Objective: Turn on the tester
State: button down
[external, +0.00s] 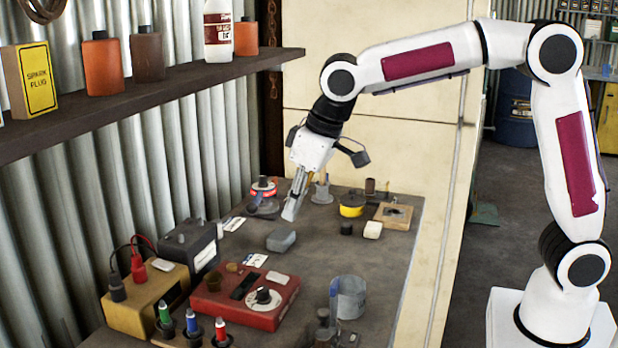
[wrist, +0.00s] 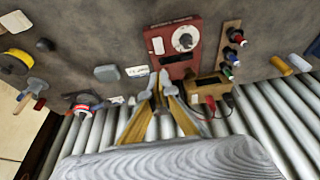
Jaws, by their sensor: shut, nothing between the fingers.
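The red box with a round white dial and black knob, which looks like the tester (external: 225,306), sits on the bench at the front. In the wrist view the tester (wrist: 180,68) is just beyond my fingertips, with its dial (wrist: 185,38) facing up. My gripper (external: 290,214) is above the back part of the bench, pointing down, apart from the tester. It also shows in the wrist view (wrist: 159,78), with its fingertips together and empty. Which way the knob is set is too small to tell.
A yellow box (external: 130,318) with red and black clips and a dark battery (external: 180,245) stand left of the tester. A grey block (external: 281,240) lies behind it. Colored-handled tools (external: 192,324) stand in front. The shelf (external: 150,88) overhangs the left side. The bench's right-middle is clear.

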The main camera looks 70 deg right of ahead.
aim_at(272, 274)
dwell(0.4)
jog(key=shift+s+x, duration=0.15)
jog(key=shift+x, duration=2.15)
jog(key=shift+s+x, duration=0.15)
jog(key=shift+x, duration=2.2)
jog(key=shift+s+x, duration=0.15)
jog(key=shift+x, duration=2.15)
jog(key=shift+f, duration=0.15)
